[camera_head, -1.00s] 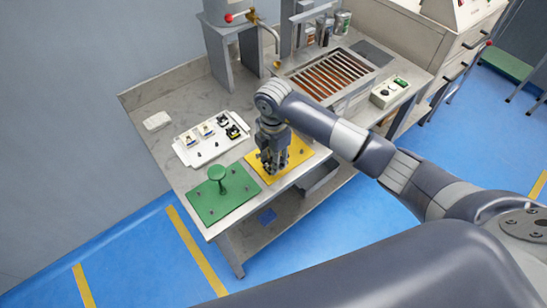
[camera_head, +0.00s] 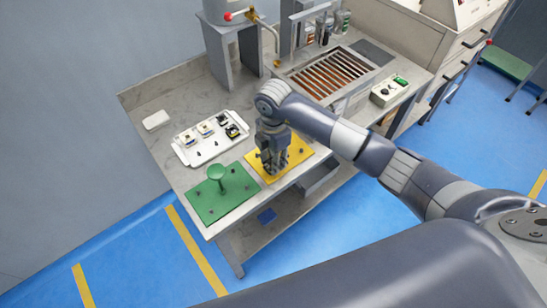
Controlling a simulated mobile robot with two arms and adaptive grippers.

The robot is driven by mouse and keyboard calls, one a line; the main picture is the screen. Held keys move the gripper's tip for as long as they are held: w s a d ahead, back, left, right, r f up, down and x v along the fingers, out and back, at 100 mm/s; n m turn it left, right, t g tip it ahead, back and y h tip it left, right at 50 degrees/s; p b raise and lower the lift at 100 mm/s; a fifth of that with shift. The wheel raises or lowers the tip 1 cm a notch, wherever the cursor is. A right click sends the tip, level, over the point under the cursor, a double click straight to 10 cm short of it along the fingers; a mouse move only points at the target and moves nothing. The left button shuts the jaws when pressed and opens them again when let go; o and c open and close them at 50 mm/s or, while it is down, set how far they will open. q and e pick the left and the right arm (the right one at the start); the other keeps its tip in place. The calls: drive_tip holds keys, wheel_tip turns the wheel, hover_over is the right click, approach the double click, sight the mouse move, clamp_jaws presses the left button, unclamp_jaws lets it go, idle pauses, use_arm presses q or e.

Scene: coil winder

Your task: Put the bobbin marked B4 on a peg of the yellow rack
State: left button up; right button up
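The yellow rack (camera_head: 298,152) is a flat yellow plate with short dark pegs, lying on the bench near its front edge. My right gripper (camera_head: 272,169) points down over the left-middle part of the yellow rack, its fingertips close to the plate. Its fingers overlap in this view, so I cannot tell whether they are open or shut, or whether a bobbin is between them. A white tray (camera_head: 186,156) behind holds several small bobbins (camera_head: 204,129), pale and dark. No B4 marking is legible. My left gripper is out of view.
A green rack (camera_head: 225,199) with a green mushroom-shaped piece (camera_head: 216,174) and small pegs lies directly left of the yellow rack. A slatted grille (camera_head: 330,72) and a control box (camera_head: 389,91) are at the right. The bench's back left is mostly clear, with one white block (camera_head: 157,121).

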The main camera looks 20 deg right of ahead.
drive_tip(key=shift+f+b, duration=0.4)
drive_tip(key=shift+f, duration=0.3)
drive_tip(key=o, duration=1.1)
drive_tip(key=shift+c, duration=0.2)
wheel_tip(320, 180, up, 12)
